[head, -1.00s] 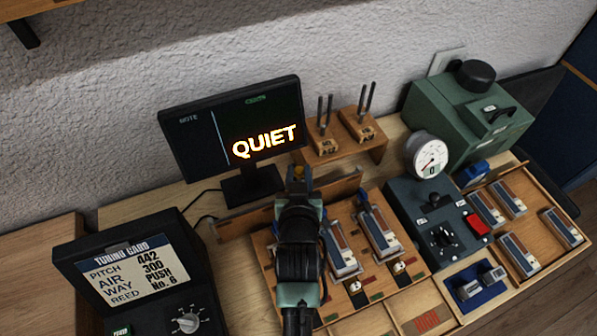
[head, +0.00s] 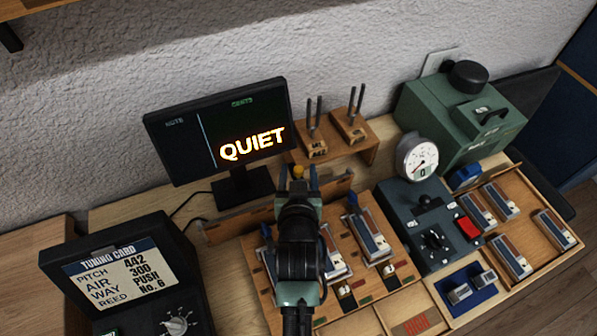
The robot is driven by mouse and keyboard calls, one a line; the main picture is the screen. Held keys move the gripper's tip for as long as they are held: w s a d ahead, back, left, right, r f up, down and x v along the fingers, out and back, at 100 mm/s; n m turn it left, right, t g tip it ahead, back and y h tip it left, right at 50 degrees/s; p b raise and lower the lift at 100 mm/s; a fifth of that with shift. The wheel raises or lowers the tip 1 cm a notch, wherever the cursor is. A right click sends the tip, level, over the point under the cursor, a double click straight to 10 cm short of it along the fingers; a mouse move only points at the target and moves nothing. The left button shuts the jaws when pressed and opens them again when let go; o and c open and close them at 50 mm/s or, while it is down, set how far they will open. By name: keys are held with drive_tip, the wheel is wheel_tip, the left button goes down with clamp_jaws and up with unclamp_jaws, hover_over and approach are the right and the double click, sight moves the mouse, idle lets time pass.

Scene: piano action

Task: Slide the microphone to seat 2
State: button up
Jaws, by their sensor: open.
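A small yellow-orange knob (head: 298,171) shows between my gripper's fingertips, at the wooden rail (head: 232,228) behind the reed board. It may be the top of the microphone; the rest is hidden by my gripper and I cannot be sure. My gripper (head: 298,176) is open and points down at the rail, one finger on each side of the knob. Whether the fingers touch it I cannot tell. The reed board (head: 262,292) lies in front, with reed blocks such as the right one (head: 370,237). My arm covers its middle, and I cannot read a seat number 2.
A monitor (head: 185,150) reading QUIET stands behind left. A wooden stand (head: 370,150) with upright tools is behind right. A dark control box (head: 405,215) with a gauge (head: 418,157) stands right of the board. A tuning card panel (head: 115,275) is at front left.

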drive_tip(key=shift+s, duration=0.1)
drive_tip(key=b+v, duration=0.1)
drive_tip(key=v, duration=1.1)
drive_tip(key=shift+s+r+b, duration=0.25)
drive_tip(key=shift+s+b, duration=0.05)
drive_tip(key=shift+s, duration=0.05)
